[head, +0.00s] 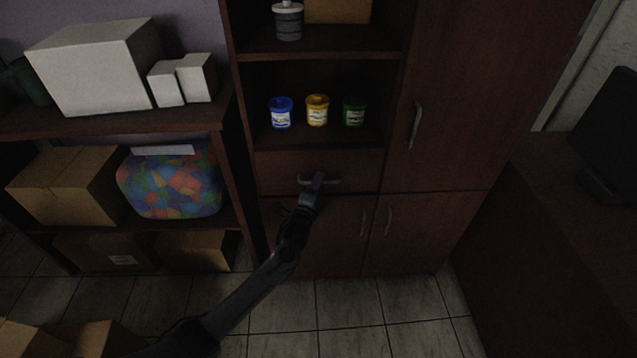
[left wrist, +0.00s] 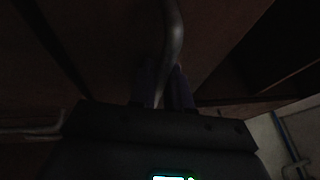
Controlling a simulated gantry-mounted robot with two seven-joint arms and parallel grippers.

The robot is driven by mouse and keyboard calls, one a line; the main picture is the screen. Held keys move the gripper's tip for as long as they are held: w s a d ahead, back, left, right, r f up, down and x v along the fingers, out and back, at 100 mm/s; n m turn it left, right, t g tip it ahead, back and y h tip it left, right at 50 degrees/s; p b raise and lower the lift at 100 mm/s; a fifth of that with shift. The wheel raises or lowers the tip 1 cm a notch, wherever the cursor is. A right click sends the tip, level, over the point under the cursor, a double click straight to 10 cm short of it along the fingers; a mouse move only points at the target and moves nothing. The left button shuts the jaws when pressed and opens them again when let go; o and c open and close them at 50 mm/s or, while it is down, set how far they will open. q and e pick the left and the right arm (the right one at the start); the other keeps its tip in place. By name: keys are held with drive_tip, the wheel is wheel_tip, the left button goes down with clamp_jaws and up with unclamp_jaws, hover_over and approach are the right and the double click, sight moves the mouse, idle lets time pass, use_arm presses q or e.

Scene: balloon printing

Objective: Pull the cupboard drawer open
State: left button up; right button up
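The drawer (head: 275,170) is a dark wood front in the cupboard, below the open shelves, and looks flush with it. Its pale metal handle (head: 333,182) runs across the middle. My left gripper (head: 317,181) is at this handle, its arm coming in from the lower left. In the left wrist view the curved handle (left wrist: 174,35) passes between the two fingers (left wrist: 165,85), which sit close on both sides with no clear gap. The image is dark there. My right gripper is not in view.
Blue (head: 281,114), yellow (head: 317,110) and green (head: 354,112) tubs stand on the shelf above the drawer. Cupboard doors with handles are below and to the right. A shelf rack with boxes (head: 95,65) is at left. Tiled floor (head: 350,310) in front is clear.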

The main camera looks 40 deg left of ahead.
use_arm(q)
clamp_jaws()
drive_tip(key=s+d+p, duration=1.5)
drive_tip(key=s+d, duration=0.2)
drive_tip(key=s, duration=0.2)
drive_tip(key=shift+s, duration=0.1)
drive_tip(key=shift+o, duration=1.4)
unclamp_jaws()
